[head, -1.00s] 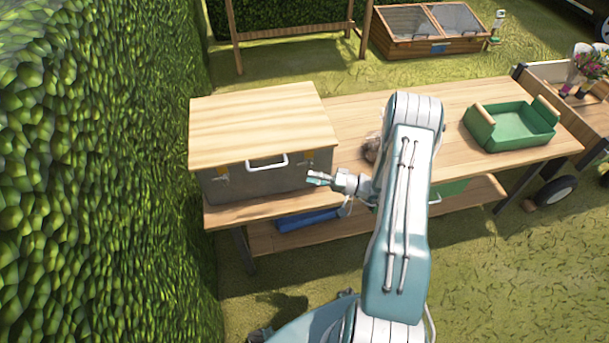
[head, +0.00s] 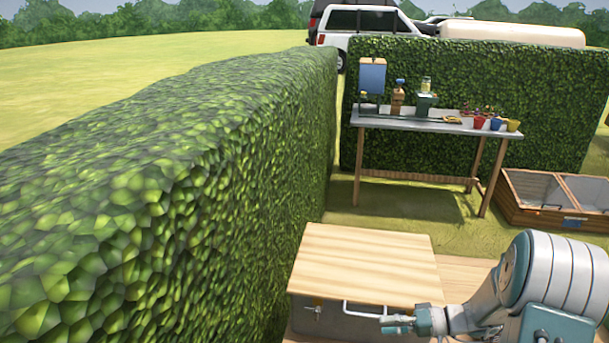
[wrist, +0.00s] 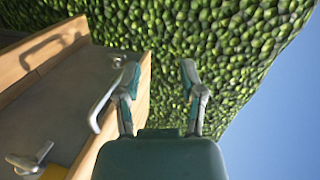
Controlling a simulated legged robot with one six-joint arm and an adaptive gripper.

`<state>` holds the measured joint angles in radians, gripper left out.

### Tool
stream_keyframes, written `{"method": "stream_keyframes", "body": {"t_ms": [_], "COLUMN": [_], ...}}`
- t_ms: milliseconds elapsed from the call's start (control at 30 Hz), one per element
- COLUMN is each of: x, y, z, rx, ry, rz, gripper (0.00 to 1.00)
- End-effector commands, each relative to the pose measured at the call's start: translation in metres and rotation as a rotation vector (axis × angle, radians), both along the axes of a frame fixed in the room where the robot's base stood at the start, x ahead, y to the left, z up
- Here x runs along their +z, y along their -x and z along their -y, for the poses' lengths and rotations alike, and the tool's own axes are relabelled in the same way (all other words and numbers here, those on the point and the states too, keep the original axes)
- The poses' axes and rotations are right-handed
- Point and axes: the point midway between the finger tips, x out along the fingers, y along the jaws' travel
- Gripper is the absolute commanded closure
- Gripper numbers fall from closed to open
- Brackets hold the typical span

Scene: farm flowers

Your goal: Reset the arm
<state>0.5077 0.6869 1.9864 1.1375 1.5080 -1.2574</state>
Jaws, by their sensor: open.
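My gripper (head: 396,325) is at the lower right of the head view, at the end of my teal and white arm. It points left, in front of the grey box with a wooden lid (head: 365,262). In the wrist view my gripper (wrist: 160,75) has its two fingers spread apart with nothing between them. The box's metal handle (wrist: 112,98) shows beside the left finger, and I cannot tell whether they touch.
A tall hedge (head: 200,200) runs along the left. Behind the box stands a table (head: 435,124) with flower pots and other items. A wooden cold frame (head: 550,212) is at the right. Open grass (head: 400,215) lies between the box and the table.

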Motion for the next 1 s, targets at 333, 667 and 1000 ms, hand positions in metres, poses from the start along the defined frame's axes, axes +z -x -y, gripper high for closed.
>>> {"method": "stream_keyframes", "body": {"t_ms": [333, 667, 1000], "x": [0.067, 0.111, 0.149], "y": [0.052, 0.105, 0.153], "z": [-0.042, -0.056, -0.053], "rx": [0.164, 0.160, 0.006], "ry": [0.365, 0.736, 1.064], "rz": [-0.110, -0.115, -0.002], "gripper": [0.49, 0.49, 0.49]}}
